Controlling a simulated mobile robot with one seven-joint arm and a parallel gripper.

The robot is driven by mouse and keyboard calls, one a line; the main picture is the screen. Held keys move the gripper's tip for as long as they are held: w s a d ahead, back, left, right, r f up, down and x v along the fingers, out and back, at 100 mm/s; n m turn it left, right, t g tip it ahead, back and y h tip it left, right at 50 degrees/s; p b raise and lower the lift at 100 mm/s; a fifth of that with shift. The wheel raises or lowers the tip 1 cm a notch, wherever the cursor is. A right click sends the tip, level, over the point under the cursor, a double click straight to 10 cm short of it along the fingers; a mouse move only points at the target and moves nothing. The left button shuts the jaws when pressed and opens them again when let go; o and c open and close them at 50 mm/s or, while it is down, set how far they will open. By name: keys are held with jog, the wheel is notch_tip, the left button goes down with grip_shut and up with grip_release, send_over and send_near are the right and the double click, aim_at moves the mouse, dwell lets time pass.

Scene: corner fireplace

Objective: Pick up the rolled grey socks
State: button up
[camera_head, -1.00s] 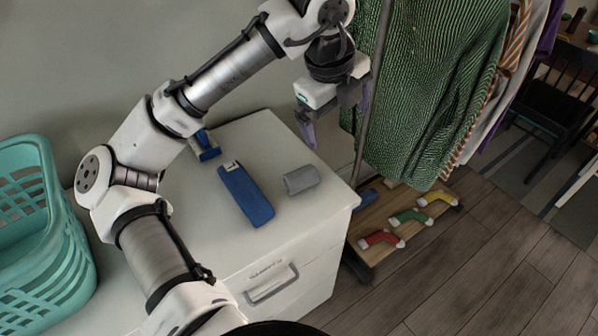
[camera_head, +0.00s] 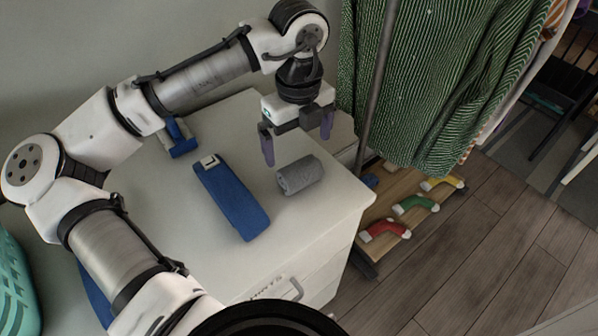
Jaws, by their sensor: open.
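The rolled grey socks (camera_head: 300,175) lie on the white cabinet top, right of a long blue box-like item. They form a short grey cylinder. My gripper (camera_head: 297,144) points down with its two purple-grey fingers spread and empty. In the picture its fingertips are just above and behind the socks, with the left fingertip close to the roll's far left side. I cannot tell the exact height of the fingers over the top. Nothing hides the socks.
The long blue item (camera_head: 231,196) lies left of the socks. A smaller blue object (camera_head: 179,138) is further back. A green garment (camera_head: 440,75) hangs on a rack at the right, with coloured socks on its low shelf (camera_head: 411,211). A teal basket (camera_head: 17,285) stands at the left.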

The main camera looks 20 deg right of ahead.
aim_at(296, 161)
jog(key=f, duration=0.7)
jog(key=shift+w+a+f, duration=0.1)
jog(key=shift+w, duration=0.3)
jog(key=shift+c, duration=0.3)
jog(key=c, duration=0.9)
jog(key=shift+c, duration=0.2)
notch_tip(296, 161, up, 20)
jog(key=p, duration=0.1)
